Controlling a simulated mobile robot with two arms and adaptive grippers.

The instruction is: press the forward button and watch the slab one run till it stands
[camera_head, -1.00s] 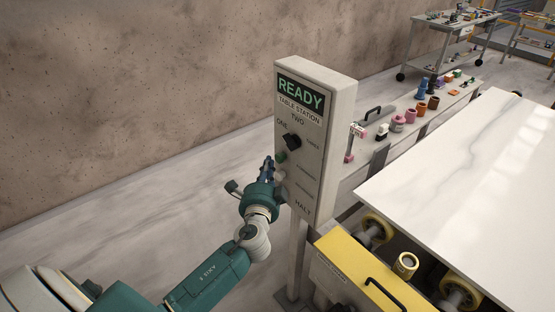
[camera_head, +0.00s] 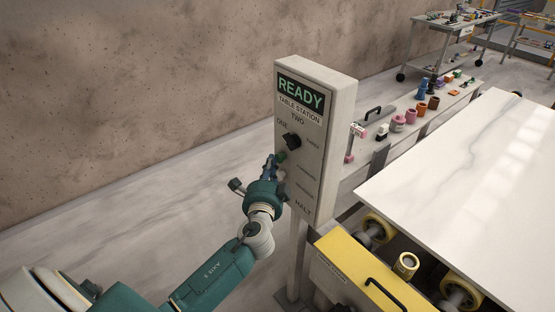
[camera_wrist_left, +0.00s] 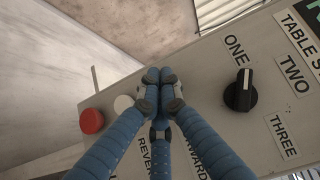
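The control post (camera_head: 315,150) stands mid-picture with its display reading READY. The green forward button (camera_head: 282,157) shows beside my left gripper's fingertips (camera_head: 273,162). In the left wrist view my blue fingers (camera_wrist_left: 158,82) are drawn together with nothing seen between them. They cover the forward button there, so contact cannot be told. The white reverse button (camera_wrist_left: 123,103) and red halt button (camera_wrist_left: 92,121) lie left of the fingers. The white slab (camera_head: 465,190) lies on rollers at the right. My right gripper is not in view.
A yellow beam (camera_head: 350,270) with a black handle runs below the slab's near end. Yellow rollers (camera_head: 376,230) show under the slab. A bench with several small coloured parts (camera_head: 410,116) stands behind. The floor left of the post is clear.

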